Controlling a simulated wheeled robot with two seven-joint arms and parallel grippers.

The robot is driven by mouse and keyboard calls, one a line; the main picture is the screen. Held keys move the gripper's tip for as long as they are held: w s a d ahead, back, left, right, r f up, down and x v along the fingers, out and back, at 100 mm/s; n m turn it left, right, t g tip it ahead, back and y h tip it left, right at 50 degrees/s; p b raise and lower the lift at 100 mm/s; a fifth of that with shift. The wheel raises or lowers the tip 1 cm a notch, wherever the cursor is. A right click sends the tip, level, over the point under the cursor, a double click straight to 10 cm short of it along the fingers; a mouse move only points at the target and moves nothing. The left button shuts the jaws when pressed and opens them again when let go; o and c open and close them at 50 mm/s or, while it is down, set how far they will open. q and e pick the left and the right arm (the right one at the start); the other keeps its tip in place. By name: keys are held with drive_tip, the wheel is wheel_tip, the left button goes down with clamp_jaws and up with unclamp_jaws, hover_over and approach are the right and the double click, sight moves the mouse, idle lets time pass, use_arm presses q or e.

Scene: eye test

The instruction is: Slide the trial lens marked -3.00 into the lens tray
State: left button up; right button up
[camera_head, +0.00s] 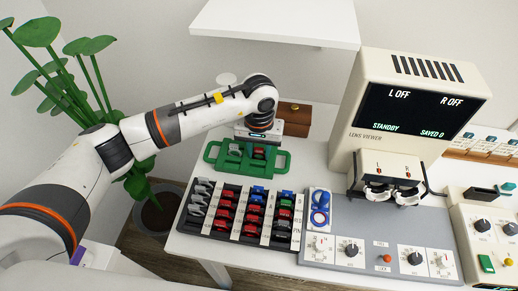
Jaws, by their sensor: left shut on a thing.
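The green lens tray (213,152) lies at the back of the white table, with a handle at each end. My left gripper (259,146) points down over the tray's middle-right part. It is shut on a small red trial lens (259,153); its marking is too small to read. I cannot tell whether this lens touches the tray. The black lens rack (228,239) in front holds several grey, red, blue and green lenses in rows. My right gripper is not in view.
A lens viewer (344,132) with a screen reading STANDBY stands right of the tray, behind a grey control panel (335,256). A brown wooden box (294,110) is behind the gripper. A white shelf (280,22) hangs above. A potted plant (152,215) stands left of the table.

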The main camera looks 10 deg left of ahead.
use_arm(q)
drive_tip(key=o, duration=1)
drive_tip(key=shift+r, duration=0.1)
wheel_tip(320, 180, up, 12)
drive_tip(key=shift+f+b, duration=0.1)
drive_tip(key=shift+b, duration=0.6)
